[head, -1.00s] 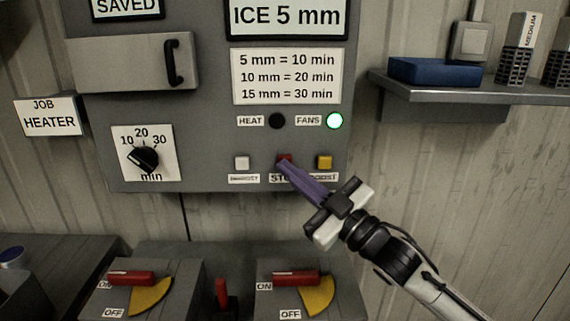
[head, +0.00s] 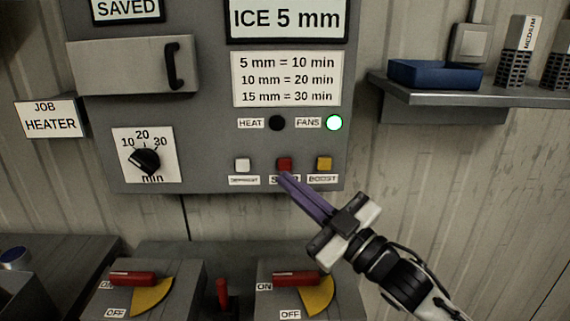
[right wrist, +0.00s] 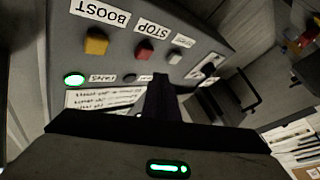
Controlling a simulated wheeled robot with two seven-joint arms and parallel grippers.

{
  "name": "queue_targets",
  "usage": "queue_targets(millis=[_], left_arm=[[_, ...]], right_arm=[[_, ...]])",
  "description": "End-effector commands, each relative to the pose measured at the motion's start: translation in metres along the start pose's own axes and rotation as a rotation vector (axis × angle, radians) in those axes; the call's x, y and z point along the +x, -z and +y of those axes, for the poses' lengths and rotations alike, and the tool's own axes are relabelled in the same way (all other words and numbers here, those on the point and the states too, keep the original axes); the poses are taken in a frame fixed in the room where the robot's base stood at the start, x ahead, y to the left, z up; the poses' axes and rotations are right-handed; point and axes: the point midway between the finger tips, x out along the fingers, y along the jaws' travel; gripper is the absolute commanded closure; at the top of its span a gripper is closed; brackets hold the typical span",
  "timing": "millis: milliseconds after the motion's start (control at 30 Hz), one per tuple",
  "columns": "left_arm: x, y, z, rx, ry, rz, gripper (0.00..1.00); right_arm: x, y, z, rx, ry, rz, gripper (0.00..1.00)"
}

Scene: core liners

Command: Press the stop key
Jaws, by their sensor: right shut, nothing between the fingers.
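The red stop key (head: 285,163) sits between a white key and a yellow key on the grey control panel (head: 215,135). It also shows in the right wrist view (right wrist: 132,54). My right gripper (head: 284,176) is shut and empty. Its purple fingertips are just below the stop key in the head view and cover part of the stop label (head: 293,180). They look apart from the key, though the gap in depth is hard to judge. My left gripper is not in view.
The white key (head: 242,165) and the yellow boost key (head: 324,164) flank the stop key closely. The fans lamp (head: 334,123) glows green; the heat lamp (head: 277,123) is dark. Red-handled switches (head: 296,279) stand below. A shelf (head: 440,95) juts out at right.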

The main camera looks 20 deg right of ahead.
Motion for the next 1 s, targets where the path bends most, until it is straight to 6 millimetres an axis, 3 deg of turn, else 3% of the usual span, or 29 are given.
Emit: queue_targets(millis=[300, 1000], left_arm=[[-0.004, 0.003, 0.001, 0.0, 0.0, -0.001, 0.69], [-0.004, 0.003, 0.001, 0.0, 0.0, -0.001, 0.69]], right_arm=[[-0.018, 0.014, -0.013, 0.0, 0.0, 0.001, 1.0], [-0.018, 0.014, -0.013, -0.001, 0.0, 0.001, 1.0]])
